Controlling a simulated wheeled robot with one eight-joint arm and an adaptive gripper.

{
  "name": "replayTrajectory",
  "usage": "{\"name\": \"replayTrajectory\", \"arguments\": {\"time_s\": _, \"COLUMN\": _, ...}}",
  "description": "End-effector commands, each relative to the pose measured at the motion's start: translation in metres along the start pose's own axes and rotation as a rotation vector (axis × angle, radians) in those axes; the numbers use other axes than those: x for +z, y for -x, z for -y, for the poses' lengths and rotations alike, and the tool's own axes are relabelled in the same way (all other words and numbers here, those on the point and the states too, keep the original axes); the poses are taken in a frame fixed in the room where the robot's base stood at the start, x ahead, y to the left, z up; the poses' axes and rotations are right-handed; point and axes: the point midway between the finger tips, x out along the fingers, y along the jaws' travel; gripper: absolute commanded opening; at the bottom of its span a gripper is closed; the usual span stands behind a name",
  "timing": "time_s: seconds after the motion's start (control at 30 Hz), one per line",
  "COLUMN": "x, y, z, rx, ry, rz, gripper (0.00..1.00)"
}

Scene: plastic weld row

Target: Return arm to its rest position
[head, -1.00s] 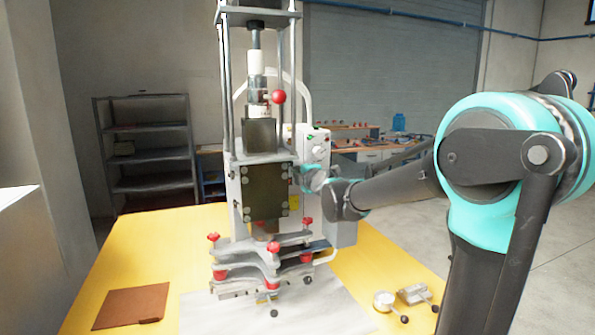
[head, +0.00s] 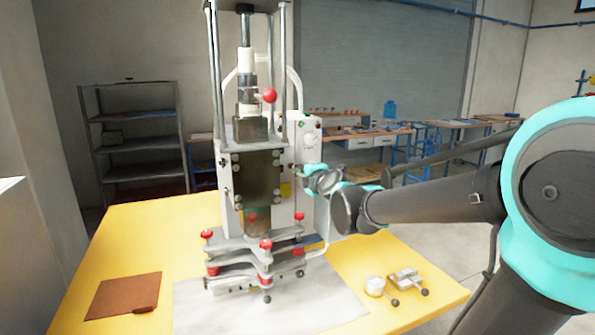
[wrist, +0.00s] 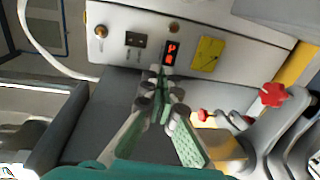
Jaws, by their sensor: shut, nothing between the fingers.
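My gripper (wrist: 158,108) shows in the wrist view with its fingers together and nothing between them. It points at the white control box (wrist: 195,35) of the welding press, which has a red lit display and a yellow label. In the head view my arm comes in from the right, and its wrist end is beside the right side of the press (head: 257,180). My fingertips are hard to make out in the head view. I cannot tell whether they touch the press.
The press stands on a yellow table (head: 140,235) with a pale sheet (head: 215,312) under it. A brown pad (head: 118,297) lies at front left. Two small metal parts (head: 376,286) (head: 405,279) lie at front right. A shelf rack (head: 140,150) stands behind left. Floor shows beyond the table's right edge.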

Motion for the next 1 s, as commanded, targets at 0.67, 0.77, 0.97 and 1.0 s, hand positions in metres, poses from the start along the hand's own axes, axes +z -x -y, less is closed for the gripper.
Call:
{"name": "replayTrajectory", "arguments": {"time_s": 0.67, "x": 0.014, "y": 0.081, "z": 0.154, "rx": -0.393, "ry": -0.664, "rz": 0.087, "gripper": 0.0}}
{"name": "replayTrajectory", "arguments": {"time_s": 0.77, "x": 0.021, "y": 0.109, "z": 0.193, "rx": -0.486, "ry": -0.833, "rz": 0.185, "gripper": 0.0}}
{"name": "replayTrajectory", "arguments": {"time_s": 0.97, "x": 0.039, "y": 0.173, "z": 0.268, "rx": -0.62, "ry": -1.167, "rz": 0.471, "gripper": 0.0}}
{"name": "replayTrajectory", "arguments": {"time_s": 1.0, "x": 0.043, "y": 0.188, "z": 0.281, "rx": -0.635, "ry": -1.232, "rz": 0.541, "gripper": 0.0}}
